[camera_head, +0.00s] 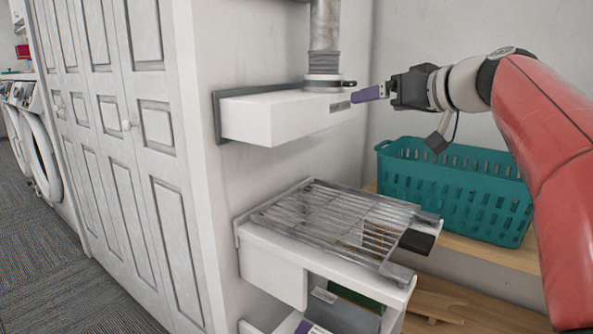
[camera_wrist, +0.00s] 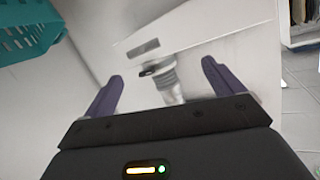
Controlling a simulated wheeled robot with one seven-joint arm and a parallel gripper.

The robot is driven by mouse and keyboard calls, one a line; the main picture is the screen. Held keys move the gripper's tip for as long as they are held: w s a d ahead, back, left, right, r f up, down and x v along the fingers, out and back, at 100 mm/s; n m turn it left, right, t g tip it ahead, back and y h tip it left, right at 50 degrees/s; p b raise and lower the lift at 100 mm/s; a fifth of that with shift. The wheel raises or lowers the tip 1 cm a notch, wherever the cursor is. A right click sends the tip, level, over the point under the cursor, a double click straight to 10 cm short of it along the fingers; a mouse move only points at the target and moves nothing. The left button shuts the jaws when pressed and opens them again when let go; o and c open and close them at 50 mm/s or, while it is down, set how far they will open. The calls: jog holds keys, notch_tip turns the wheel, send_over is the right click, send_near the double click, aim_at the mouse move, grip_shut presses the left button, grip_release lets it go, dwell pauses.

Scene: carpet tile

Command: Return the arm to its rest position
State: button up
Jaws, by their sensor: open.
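My gripper (camera_head: 372,93) is at the end of my red arm, extended from the right in the head view. Its purple fingers are close to the right end of a white wall-mounted box (camera_head: 265,118) with a metal pipe (camera_head: 324,38) rising from it. In the wrist view my gripper (camera_wrist: 162,87) has its two purple fingers spread wide, with nothing between them. The white box (camera_wrist: 200,52) and the pipe (camera_wrist: 170,85) show beyond the fingers there. I cannot tell whether a finger touches the box.
A teal basket (camera_head: 455,185) stands on a wooden shelf (camera_head: 480,250) below my arm. A metal rack (camera_head: 335,215) sits on a white stand (camera_head: 270,275) below the box. White panelled doors (camera_head: 120,150) and washing machines (camera_head: 35,140) line the left. Grey carpet (camera_head: 60,280) is open at lower left.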

jog(key=s+f+m+g+h+p, duration=0.4)
jog(key=s+f+g+h+p, duration=0.2)
jog(key=s+f, duration=2.2)
jog(key=shift+s+a+f+g+h, duration=0.25)
jog(key=shift+a+f+g+h, duration=0.25)
jog(key=shift+h, duration=0.6)
